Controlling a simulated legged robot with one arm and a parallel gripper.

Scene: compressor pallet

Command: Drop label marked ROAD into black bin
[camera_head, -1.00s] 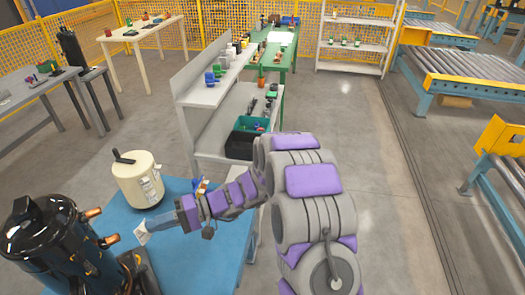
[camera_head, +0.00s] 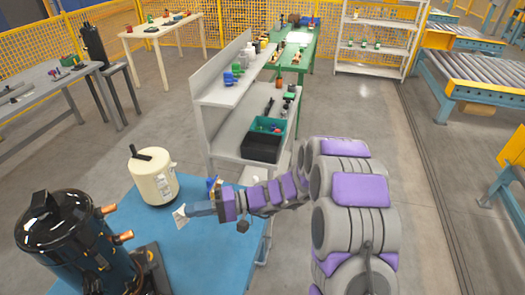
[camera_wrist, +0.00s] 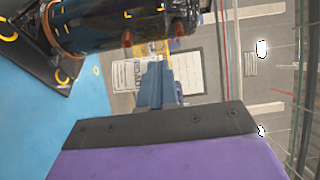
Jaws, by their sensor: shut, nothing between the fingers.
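The black bin (camera_head: 262,149) stands on the lower shelf of the grey bench, in front of a teal bin, beyond the gripper.
The black compressor (camera_head: 65,235) with copper stubs and the cream tank (camera_head: 152,177) stand on the blue table (camera_head: 200,262). The teal bin (camera_head: 283,125) holds small coloured parts. The grey bench's upper shelf (camera_head: 228,95) overhangs part of the lower one. Open floor lies to the right.

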